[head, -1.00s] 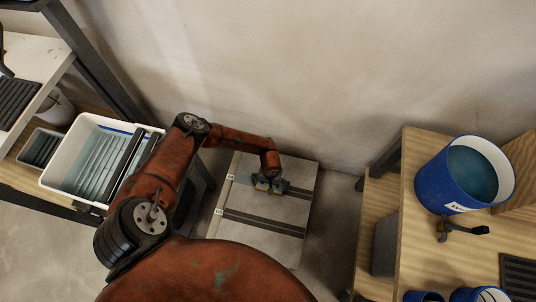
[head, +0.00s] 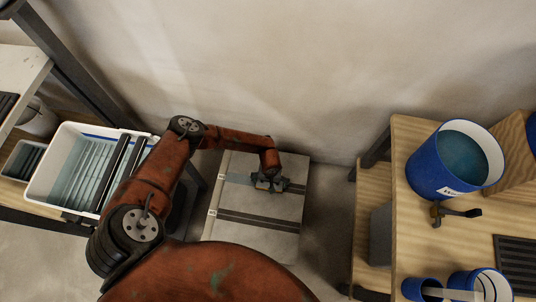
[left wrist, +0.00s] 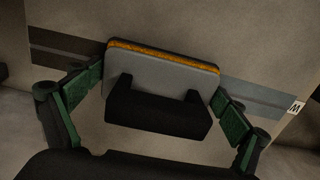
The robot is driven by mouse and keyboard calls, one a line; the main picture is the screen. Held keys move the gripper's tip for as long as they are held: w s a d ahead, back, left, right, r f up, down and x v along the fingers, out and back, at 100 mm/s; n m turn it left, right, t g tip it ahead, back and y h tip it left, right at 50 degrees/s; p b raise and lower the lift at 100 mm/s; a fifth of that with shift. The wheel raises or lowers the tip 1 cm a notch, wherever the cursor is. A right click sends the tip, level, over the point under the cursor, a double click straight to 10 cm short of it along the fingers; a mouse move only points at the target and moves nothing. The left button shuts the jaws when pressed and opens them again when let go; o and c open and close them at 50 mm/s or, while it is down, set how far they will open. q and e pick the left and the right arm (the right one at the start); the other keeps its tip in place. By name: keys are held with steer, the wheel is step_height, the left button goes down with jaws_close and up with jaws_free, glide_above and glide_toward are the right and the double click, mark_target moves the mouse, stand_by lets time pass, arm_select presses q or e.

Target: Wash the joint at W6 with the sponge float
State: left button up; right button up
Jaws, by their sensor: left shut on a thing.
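The sponge float shows in the left wrist view as a grey plate (left wrist: 165,72) with an orange sponge edge (left wrist: 150,53) and a black handle (left wrist: 155,112). My left gripper (head: 268,184) is shut on the float, its green-padded fingers on either side of it (left wrist: 157,108). The float lies over the far joint of the tiled slab. That joint (head: 240,179) looks pale blue-grey left of my gripper and dark right of it in the head view. A white tag (left wrist: 297,107) at the joint's end reads "W"; its number is unclear. My right gripper is out of view.
A second dark joint (head: 258,221) crosses the slab (head: 290,243) nearer me. A white washing tub (head: 48,196) stands at left.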

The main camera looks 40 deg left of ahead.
mark_target(281, 184)
arm_select(q)
steer(key=shift+w+d, duration=0.25)
steer(key=shift+d, duration=0.2)
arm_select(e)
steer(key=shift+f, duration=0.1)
arm_select(q)
steer(key=shift+d, duration=0.1)
